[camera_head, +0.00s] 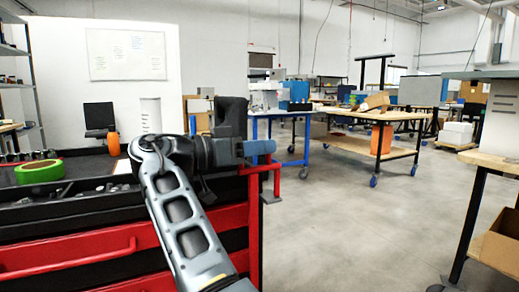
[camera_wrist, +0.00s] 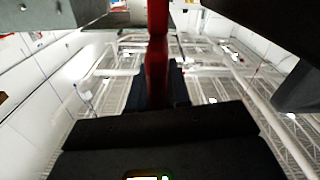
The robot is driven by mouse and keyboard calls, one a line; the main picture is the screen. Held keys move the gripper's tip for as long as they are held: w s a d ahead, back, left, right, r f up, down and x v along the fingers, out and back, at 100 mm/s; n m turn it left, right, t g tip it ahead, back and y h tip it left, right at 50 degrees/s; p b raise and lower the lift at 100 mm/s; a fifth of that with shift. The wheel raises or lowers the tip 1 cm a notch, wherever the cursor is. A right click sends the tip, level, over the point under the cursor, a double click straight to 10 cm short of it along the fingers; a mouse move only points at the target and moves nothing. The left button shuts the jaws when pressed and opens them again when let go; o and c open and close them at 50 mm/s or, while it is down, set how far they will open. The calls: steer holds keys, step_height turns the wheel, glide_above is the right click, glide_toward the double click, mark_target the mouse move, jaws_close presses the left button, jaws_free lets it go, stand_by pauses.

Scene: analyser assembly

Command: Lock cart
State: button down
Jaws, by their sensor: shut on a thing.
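The red tool cart (camera_head: 120,250) with a dark top stands at the left of the head view, seen from close by. A red bar (camera_head: 262,168), like a handle, sticks out at its right end, right by my wrist. In the wrist view a red bar (camera_wrist: 158,45) runs down from the top edge to the dark jaws of my gripper (camera_wrist: 172,92). My gripper is shut on this bar. The fingertips are mostly hidden behind my wrist in the head view. No lock is plainly visible.
Green tape (camera_head: 40,172) and small parts lie on the cart top. A blue bench (camera_head: 290,110) and a wheeled wooden table (camera_head: 365,147) stand behind. Another table (camera_head: 497,163) with a cardboard box (camera_head: 502,240) is at right. Open floor (camera_head: 345,225) lies between.

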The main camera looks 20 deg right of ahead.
steer(key=shift+d, duration=0.1)
stand_by(0.3)
steer(key=c, duration=1.2)
jaws_free()
steer(key=shift+o, duration=0.2)
steer(key=a+p, duration=0.1)
steer(key=a, duration=0.6)
steer(key=shift+s+a, duration=0.4)
steer(key=shift+s, duration=0.05)
